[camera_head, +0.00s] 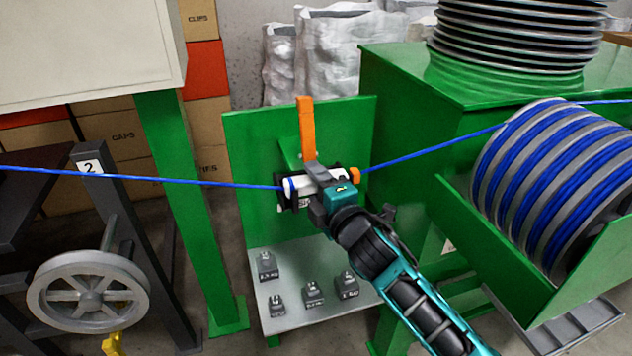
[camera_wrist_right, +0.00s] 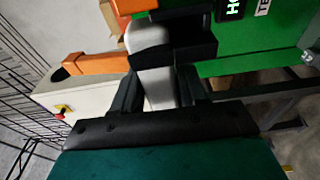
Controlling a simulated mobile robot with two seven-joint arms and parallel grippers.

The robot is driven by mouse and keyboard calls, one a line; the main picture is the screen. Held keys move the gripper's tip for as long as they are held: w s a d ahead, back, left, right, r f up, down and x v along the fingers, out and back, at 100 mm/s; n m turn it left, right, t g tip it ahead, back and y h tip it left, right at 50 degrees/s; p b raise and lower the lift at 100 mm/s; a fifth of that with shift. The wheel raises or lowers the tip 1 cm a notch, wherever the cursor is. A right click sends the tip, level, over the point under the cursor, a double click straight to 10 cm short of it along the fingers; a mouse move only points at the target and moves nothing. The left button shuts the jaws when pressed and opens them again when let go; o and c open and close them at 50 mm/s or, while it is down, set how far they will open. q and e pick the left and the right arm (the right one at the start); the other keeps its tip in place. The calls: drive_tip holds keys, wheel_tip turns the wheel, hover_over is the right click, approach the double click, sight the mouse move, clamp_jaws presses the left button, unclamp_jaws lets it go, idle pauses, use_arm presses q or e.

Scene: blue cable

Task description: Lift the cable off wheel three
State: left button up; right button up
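The blue cable (camera_head: 150,180) runs taut from the left edge, past a post with a "2" plate (camera_head: 90,167), to a clamp-like device (camera_head: 298,198) with a white cylinder. From there it rises to a large spool (camera_head: 535,150) at the right. A grey spoked wheel (camera_head: 88,292) stands below the cable, apart from it. No wheel marked three shows. My right gripper (camera_head: 322,182) is at the device. In the right wrist view its dark fingers (camera_wrist_right: 160,92) close around a pale grey piece (camera_wrist_right: 150,42). The cable cannot be made out there. My left gripper is not in view.
An orange upright lever (camera_head: 306,125) stands behind the device on a green panel (camera_head: 245,150). Several small grey weights lie on the shelf (camera_head: 325,268) below. A green post (camera_head: 185,220) and a green machine body (camera_head: 410,100) flank it. Boxes stand behind at left.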

drive_tip(key=c, duration=0.6)
